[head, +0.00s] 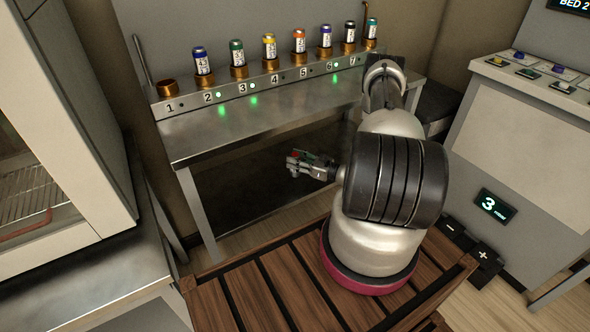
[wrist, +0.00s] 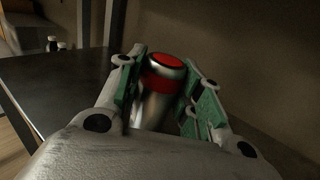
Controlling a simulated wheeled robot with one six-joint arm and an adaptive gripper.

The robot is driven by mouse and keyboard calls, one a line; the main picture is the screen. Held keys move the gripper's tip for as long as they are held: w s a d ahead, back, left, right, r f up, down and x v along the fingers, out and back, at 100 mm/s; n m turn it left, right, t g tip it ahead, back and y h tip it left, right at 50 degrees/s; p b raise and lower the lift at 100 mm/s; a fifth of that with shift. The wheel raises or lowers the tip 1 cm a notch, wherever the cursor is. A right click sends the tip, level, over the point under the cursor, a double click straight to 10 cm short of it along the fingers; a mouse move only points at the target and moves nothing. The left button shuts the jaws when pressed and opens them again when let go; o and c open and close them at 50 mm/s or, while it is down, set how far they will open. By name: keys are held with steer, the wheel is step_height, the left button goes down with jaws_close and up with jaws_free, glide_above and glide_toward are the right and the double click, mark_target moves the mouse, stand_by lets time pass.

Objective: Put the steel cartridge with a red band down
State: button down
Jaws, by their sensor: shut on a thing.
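The steel cartridge with a red band (wrist: 160,85) stands out between my finger pads in the wrist view, with a red top and bare steel below. My gripper (wrist: 157,92) is shut on it, with green pads on either side. Its lower end is hidden by my gripper body. In the head view my gripper (head: 300,162) is in front of and below the port bench's front edge, apart from it. The cartridge is too small there to make out clearly.
A steel bench (head: 270,112) carries a numbered row of ports. Port 1 (head: 168,88) is empty; the others hold cartridges with coloured bands. Several green lights glow along the row. A steel counter (head: 100,270) stands left, a console (head: 540,80) right. A wooden slatted surface (head: 270,290) lies below.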

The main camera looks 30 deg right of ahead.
steer(key=shift+f, duration=2.4)
steer(key=shift+f, duration=0.15)
steer(key=c, duration=1)
jaws_free()
steer(key=shift+o, duration=0.2)
steer(key=v, duration=1.2)
